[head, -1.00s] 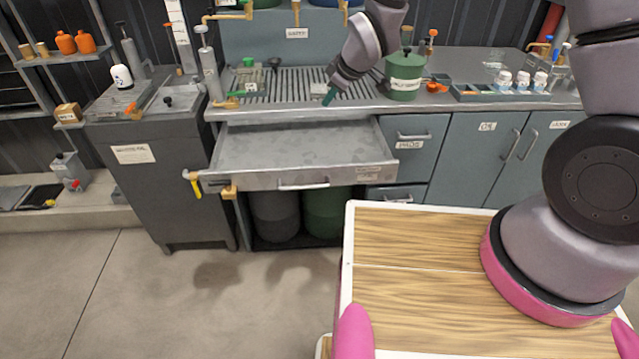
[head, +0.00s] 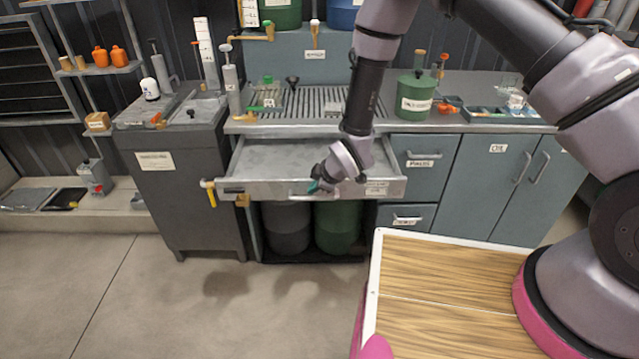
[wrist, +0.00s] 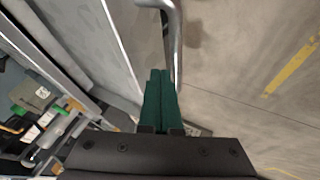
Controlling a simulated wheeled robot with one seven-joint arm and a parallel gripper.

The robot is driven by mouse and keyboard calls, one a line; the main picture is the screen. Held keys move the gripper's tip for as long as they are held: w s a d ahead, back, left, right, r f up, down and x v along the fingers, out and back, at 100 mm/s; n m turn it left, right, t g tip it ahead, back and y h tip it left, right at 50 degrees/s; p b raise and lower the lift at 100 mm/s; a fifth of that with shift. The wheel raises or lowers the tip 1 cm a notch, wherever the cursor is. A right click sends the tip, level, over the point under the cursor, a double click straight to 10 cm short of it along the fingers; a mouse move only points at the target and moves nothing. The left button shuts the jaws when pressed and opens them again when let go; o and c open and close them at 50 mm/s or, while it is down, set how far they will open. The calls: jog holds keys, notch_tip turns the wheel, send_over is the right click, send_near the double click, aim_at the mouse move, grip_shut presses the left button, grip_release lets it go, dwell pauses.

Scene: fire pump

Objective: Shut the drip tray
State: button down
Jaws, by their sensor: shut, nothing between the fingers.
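The drip tray (head: 262,158) is a wide, shallow grey metal drawer below the slatted worktop. It stands pulled out, and its inside shows empty where my arm does not cover it. Its front bar handle (wrist: 176,50) runs beside my fingers in the wrist view. My gripper (head: 314,186) is at the tray's front edge, near the handle, which it partly hides in the head view. In the wrist view its green fingers (wrist: 158,98) are together with nothing between them, close to the handle; I cannot tell whether they touch it.
A yellow-handled valve (head: 210,190) sticks out at the tray's left front corner. Two drums (head: 337,228) stand beneath the tray. My wood-topped base is at the lower right. The floor (head: 160,300) before the tray is clear.

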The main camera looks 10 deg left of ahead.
jog(key=shift+x, duration=1.05)
jog(key=shift+r, duration=0.1)
